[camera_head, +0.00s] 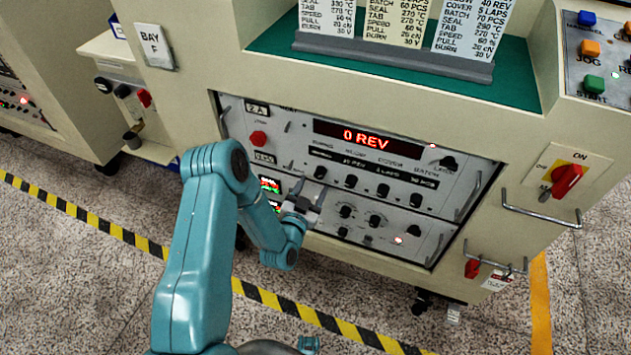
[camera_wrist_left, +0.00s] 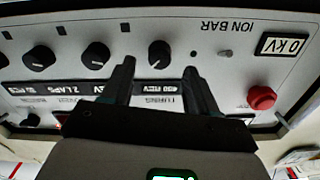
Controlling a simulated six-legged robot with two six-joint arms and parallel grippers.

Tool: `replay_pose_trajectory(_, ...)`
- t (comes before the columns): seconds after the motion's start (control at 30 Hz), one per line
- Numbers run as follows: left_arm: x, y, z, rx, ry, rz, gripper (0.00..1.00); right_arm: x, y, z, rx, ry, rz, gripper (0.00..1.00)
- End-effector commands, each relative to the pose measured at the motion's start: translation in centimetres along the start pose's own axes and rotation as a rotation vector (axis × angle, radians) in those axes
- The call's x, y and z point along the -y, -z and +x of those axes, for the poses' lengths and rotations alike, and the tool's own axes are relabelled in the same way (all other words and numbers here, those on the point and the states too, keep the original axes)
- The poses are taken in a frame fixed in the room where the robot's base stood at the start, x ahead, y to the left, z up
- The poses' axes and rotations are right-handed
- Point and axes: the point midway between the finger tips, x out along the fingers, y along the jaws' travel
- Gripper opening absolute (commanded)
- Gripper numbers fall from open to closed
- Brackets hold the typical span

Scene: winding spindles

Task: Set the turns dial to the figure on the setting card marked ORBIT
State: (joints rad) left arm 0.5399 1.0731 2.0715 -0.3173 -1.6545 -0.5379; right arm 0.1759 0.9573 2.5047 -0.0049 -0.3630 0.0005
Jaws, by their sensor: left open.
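The turns dial (camera_head: 321,172) is the leftmost black knob in the row under the red display (camera_head: 351,135), which reads 0 REV. In the upside-down left wrist view the dial (camera_wrist_left: 160,53) shows in the gap between my fingertips, under a label ending in REV. My left gripper (camera_head: 309,191) is open in front of the panel, just below the dial; its fingers (camera_wrist_left: 162,72) show no clear contact with it. Three setting cards (camera_head: 396,24) stand in a grey holder; their tops are cut off, so no ORBIT name shows. My right gripper is out of view.
More knobs (camera_head: 382,190) sit close on the dial's right, and others lie lower. A red button (camera_head: 258,138) is at the panel's left. Metal handles (camera_head: 541,213) stick out at the right, near a red switch (camera_head: 566,180).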

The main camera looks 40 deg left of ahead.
Motion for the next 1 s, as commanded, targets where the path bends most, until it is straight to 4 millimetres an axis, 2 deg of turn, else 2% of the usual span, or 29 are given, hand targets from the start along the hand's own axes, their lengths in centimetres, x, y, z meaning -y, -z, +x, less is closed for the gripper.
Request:
replay_pose_trajectory(0.1, -0.1, 0.0, 1.7, -0.003, -0.001, 0.000, 0.59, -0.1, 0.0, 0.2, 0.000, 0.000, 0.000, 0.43)
replay_pose_trajectory(0.2, 0.0, -0.1, 2.5, -0.001, 0.000, 0.000, 0.59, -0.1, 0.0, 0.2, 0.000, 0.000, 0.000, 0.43)
replay_pose_trajectory(0.53, 0.0, -0.1, 2.8, 0.001, -0.001, 0.000, 0.59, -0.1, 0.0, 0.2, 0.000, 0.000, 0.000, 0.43)
replay_pose_trajectory(0.7, 0.0, -0.1, 2.8, 0.001, -0.001, 0.000, 0.04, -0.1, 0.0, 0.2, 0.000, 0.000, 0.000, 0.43)
replay_pose_trajectory(1.0, -0.1, -0.1, 2.8, 0.000, -0.001, -0.023, 0.03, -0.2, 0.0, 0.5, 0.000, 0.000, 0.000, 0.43)
